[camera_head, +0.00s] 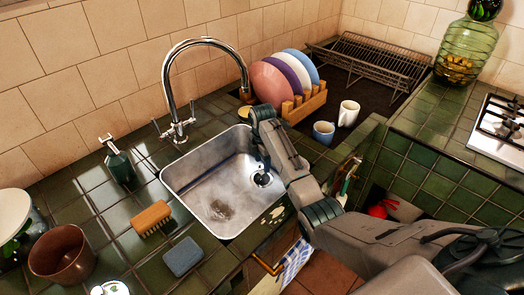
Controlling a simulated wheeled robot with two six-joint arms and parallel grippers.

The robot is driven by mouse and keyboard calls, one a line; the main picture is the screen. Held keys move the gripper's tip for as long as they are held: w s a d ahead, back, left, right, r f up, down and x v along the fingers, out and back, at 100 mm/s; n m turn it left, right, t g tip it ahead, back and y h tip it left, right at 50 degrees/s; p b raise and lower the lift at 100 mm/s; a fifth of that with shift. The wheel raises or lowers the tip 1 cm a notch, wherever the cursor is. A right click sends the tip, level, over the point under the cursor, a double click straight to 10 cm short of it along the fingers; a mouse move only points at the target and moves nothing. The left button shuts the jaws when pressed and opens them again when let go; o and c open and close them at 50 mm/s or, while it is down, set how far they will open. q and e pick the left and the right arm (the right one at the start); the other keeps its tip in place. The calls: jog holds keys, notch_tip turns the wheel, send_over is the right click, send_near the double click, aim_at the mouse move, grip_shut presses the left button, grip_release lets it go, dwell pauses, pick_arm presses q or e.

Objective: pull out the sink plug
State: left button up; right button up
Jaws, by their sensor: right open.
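The metal sink (190,176) is set into the green tiled counter. A small dark round piece with a shiny part, which looks like the sink plug (262,180), is at the drain on the right side of the basin floor. My right gripper (261,160) reaches over the sink's right edge and points down, just above the plug. It is open. The arm partly covers that side of the basin, and I cannot tell whether the fingertips touch the plug. My left gripper is not in view.
A tall chrome faucet (170,85) arches over the sink's back. Plates in a wooden rack (302,104) and two mugs (348,113) stand behind my right arm. A brush (151,217), sponge (182,257), brown pot (62,255) and green bottle (119,165) sit to the left.

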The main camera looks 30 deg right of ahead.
aim_at(262, 166)
notch_tip(262, 166, down, 4)
jog(key=shift+f, duration=0.1)
jog(key=shift+c, duration=0.2)
grip_shut()
jog(key=c, duration=0.8)
grip_release()
jog(key=shift+c, duration=0.2)
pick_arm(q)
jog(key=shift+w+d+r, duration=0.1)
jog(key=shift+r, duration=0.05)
pick_arm(e)
grip_shut()
